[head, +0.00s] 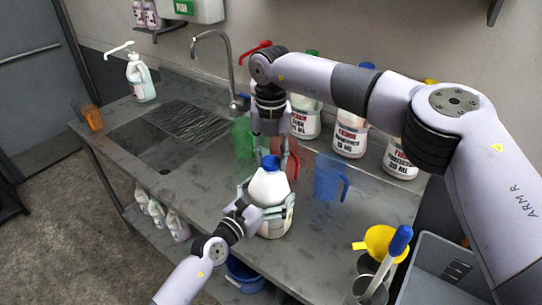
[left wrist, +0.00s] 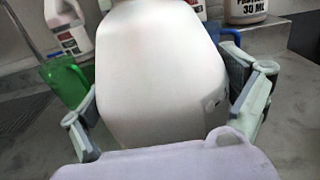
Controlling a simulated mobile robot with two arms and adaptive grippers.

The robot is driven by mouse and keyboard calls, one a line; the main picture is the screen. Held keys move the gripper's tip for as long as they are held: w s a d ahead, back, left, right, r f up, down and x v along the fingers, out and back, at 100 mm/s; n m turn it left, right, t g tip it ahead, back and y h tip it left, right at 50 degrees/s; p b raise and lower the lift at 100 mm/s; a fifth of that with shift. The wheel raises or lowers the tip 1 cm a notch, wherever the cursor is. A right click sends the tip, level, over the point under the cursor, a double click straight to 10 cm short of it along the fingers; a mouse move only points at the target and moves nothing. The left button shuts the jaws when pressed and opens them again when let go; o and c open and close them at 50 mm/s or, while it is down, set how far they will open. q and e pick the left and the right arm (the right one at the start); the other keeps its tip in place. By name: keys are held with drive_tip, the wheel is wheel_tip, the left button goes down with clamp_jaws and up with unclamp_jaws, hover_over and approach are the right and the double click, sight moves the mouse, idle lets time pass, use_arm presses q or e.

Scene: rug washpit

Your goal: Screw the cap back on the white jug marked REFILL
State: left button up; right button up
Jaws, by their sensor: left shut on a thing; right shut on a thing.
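A white jug (head: 268,190) stands on the grey bench near its front edge, and its pale body fills the middle of the left wrist view (left wrist: 160,75). No REFILL marking is legible on it. My left gripper (head: 266,207) is shut around the jug's body, with a finger on each side. A blue cap (head: 270,162) sits at the top of the jug, upright. My right gripper (head: 271,150) points down from above and is shut on the cap. Its fingertips are partly hidden, and I cannot tell how far the cap is threaded.
Green (head: 242,138), red (head: 287,155) and blue (head: 328,178) measuring jugs stand close behind. Several labelled bottles (head: 351,135) line the wall. A yellow funnel (head: 384,243) is at the front right. A pump bottle (head: 140,80) stands far left. The bench's left front is clear.

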use_arm(q)
drive_tip(key=shift+f, duration=0.2)
use_arm(e)
drive_tip(key=o, duration=1.4)
wheel_tip(320, 180, up, 12)
use_arm(q)
drive_tip(key=o, duration=2)
drive_tip(key=shift+r, duration=0.1)
